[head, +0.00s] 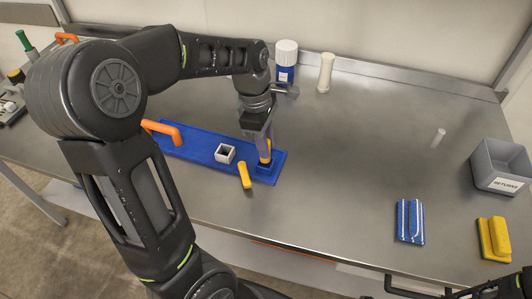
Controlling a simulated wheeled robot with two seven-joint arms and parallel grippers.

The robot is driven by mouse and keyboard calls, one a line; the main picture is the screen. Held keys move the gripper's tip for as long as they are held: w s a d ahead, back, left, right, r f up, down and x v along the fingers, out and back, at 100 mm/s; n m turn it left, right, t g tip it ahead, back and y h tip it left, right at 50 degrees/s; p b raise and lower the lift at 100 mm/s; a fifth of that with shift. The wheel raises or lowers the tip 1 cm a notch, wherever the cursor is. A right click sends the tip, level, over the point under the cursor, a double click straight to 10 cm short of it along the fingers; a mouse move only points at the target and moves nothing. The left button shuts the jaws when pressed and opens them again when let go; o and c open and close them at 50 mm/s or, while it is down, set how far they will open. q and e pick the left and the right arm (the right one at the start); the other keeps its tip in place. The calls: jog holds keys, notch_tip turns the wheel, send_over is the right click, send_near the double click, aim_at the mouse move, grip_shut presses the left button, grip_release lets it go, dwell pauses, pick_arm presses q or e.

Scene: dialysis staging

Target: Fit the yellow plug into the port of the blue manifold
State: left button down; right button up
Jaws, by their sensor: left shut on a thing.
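The blue manifold (190,142) is a long flat blue plate on the steel table, with an orange handle at its left end. A white square socket (225,153) stands on it, and a dark-rimmed blue port (268,167) is at its right end. My left gripper (266,149) points down over that port, shut on the yellow plug (265,157). Only a small yellow part shows between the fingers. The plug's lower end is at the port; I cannot tell whether it is inside. My right gripper is not clearly seen; only dark parts of mine show at the bottom right.
A yellow cylinder (244,175) lies at the manifold's front edge. A blue-and-white bottle (286,62) and a cream cylinder (326,72) stand behind. At right are a small white cylinder (438,138), a grey bin (480,168), a blue block (410,221) and a yellow block (494,238). The table's middle is clear.

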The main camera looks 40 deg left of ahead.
pick_arm(q)
jog(key=shift+f, duration=1.85)
jog(key=shift+f, duration=0.15)
jog(key=c, duration=1.2)
grip_release()
jog(key=r, duration=0.4)
jog(key=a+r, duration=0.1)
jog(key=r, duration=0.7)
jog(key=shift+s+a+r, duration=0.1)
jog(key=shift+s+a, duration=0.2)
jog(key=shift+a, duration=0.05)
